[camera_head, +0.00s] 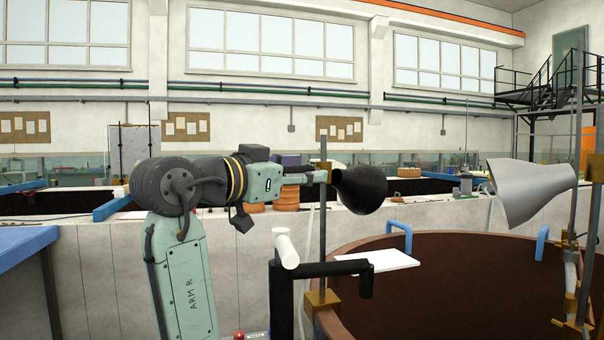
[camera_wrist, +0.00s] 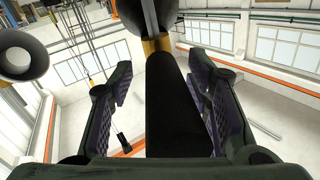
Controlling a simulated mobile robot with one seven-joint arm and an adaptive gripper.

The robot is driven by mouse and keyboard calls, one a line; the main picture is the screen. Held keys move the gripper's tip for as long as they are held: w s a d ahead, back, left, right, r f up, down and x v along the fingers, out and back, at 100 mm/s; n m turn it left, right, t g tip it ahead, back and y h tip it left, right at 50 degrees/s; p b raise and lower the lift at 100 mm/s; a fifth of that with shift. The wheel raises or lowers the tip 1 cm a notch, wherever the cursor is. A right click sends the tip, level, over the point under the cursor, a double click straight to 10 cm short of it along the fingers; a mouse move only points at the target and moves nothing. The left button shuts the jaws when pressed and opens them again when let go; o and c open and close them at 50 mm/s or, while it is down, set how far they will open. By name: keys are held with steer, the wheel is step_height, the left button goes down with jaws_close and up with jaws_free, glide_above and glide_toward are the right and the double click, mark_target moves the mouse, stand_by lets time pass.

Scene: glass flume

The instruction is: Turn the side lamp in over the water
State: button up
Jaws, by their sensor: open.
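A black lamp shade (camera_head: 360,188) hangs on an upright metal pole (camera_head: 323,225) at the near edge of the round brown tank (camera_head: 450,245). A second, pale grey lamp shade (camera_head: 530,192) is on a stand at the right. My gripper (camera_head: 318,176) is at the pole by the black shade. In the wrist view, my gripper (camera_wrist: 163,100) is open, with its fingers on both sides of a black bar (camera_wrist: 175,110). The bar ends at a brass fitting (camera_wrist: 155,45) on a grey rod. I cannot tell whether the fingers touch it. The water surface is hidden.
Blue handles (camera_head: 400,235) stand up from the tank rim. A white board (camera_head: 383,260) lies near the pole, beside a black post and arm (camera_head: 320,269) with a white cylinder (camera_head: 286,250). A blue-topped bench (camera_head: 25,250) is at the left.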

steer(key=v, duration=1.2)
steer(key=shift+c, duration=0.5)
